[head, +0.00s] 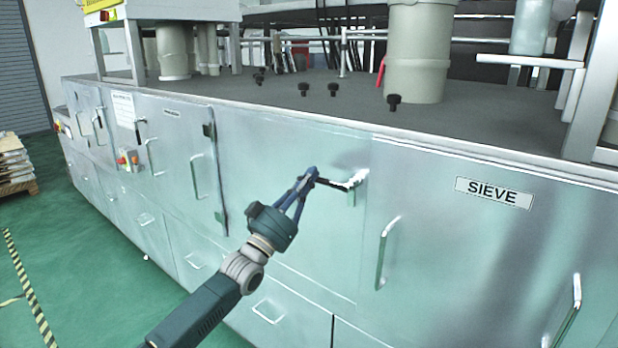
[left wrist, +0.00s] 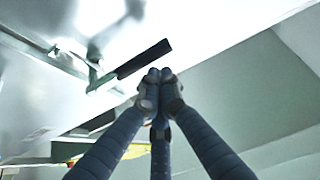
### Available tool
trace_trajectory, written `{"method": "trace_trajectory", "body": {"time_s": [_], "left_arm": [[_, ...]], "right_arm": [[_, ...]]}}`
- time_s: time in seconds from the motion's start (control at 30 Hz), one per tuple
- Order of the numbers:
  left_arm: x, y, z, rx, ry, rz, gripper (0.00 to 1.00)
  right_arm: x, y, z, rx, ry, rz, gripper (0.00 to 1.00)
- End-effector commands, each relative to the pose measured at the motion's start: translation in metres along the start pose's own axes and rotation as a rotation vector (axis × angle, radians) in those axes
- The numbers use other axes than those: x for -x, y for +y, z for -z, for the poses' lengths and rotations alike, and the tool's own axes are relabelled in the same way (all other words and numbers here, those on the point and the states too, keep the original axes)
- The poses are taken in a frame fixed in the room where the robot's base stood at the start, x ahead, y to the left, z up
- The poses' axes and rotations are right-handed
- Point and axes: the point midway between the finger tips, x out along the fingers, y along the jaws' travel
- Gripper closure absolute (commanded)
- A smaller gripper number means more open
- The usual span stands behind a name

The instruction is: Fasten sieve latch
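The sieve latch (head: 337,185) is on the front of the metal cabinet, just left of the panel with the SIEVE label (head: 493,192). Its black lever points left from a bright metal bracket, roughly level. In the left wrist view the black lever (left wrist: 146,58) runs from the bracket towards the fingertips. My left gripper (head: 313,172) is at the lever's free end; its fingertips (left wrist: 160,76) are together, with nothing seen between them. The lever shows just beyond the tips; I cannot tell whether they touch it. My right gripper is not in view.
An upright bar handle (head: 387,252) stands out below and right of the latch, with another handle (head: 566,318) farther right. Black knobs (head: 394,101) and a pale cylinder (head: 416,60) stand on the dark cabinet top.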

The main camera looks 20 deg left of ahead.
Motion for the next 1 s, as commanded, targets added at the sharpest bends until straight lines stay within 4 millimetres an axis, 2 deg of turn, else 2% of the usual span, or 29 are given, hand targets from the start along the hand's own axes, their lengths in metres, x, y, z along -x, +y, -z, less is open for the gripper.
{"method": "trace_trajectory", "body": {"time_s": [0.77, 1.0], "left_arm": [[0.007, -0.001, -0.012, 0.131, -0.002, 0.077, 1.0], [0.012, -0.001, -0.02, 0.233, -0.003, 0.136, 1.0]], "right_arm": [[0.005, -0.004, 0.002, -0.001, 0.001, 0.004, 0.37], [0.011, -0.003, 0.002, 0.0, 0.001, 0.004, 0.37]]}}
